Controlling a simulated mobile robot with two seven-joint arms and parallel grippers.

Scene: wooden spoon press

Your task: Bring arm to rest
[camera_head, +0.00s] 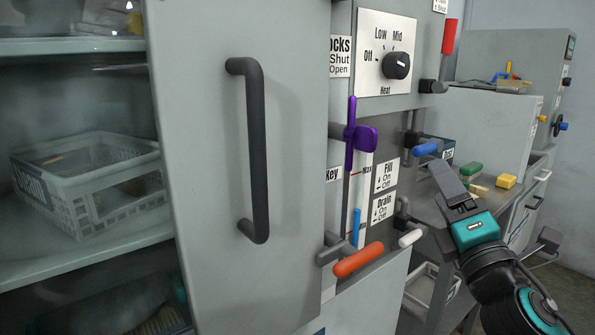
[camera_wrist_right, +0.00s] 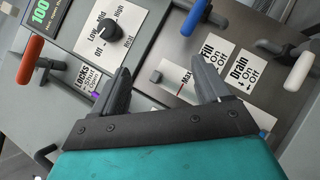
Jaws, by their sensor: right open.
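My right gripper (camera_head: 438,166) is teal and dark grey and hangs in front of the right part of the machine's control panel, its fingers pointing up and left. In the right wrist view its two fingers (camera_wrist_right: 165,70) stand apart with nothing between them, and the panel shows beyond. The blue handle (camera_head: 428,148) is close to the fingertips in the head view; it also shows in the wrist view (camera_wrist_right: 192,18), clear of the fingers. My left gripper is in neither view.
A purple key-like part (camera_head: 352,135), an orange handle (camera_head: 358,260), a white handle (camera_head: 410,238) and a red handle (camera_head: 449,37) stick out from the panel. A grey door (camera_head: 210,150) with a dark bar handle stands at left, beside shelves holding a white basket (camera_head: 75,205).

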